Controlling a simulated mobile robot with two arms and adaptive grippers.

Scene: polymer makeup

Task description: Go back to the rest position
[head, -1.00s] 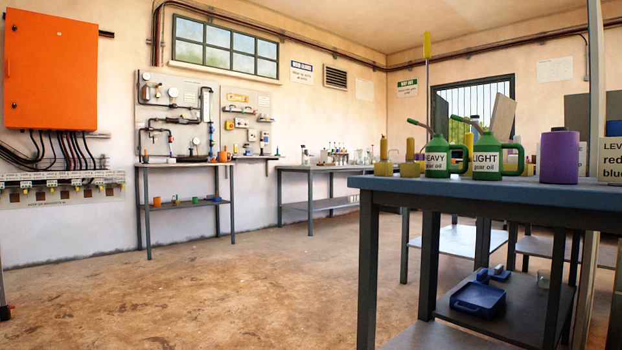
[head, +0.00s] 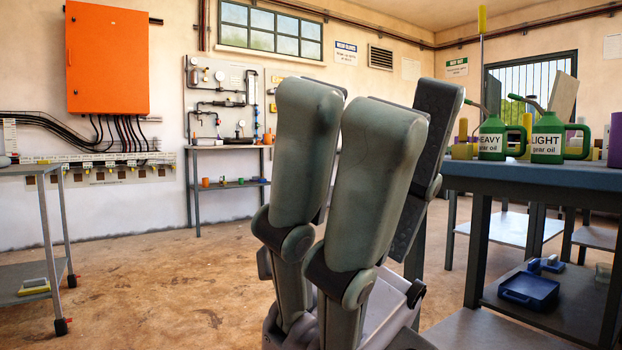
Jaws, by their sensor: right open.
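My right gripper (head: 394,100) stands large in the middle of the head view with its fingers pointing up. Two thick grey-green fingers are on the left and a darker finger is on the right, spread apart. I see nothing held between them. The gripper hides part of the back wall and of the workbench's left end. My left gripper is not in view.
A blue-topped workbench (head: 462,178) at right carries green oil cans marked HEAVY (head: 493,143) and LIGHT (head: 547,143). A blue tray (head: 529,289) lies on its lower shelf. A grey cart (head: 31,263) stands at left. Brown floor (head: 150,275) is clear between.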

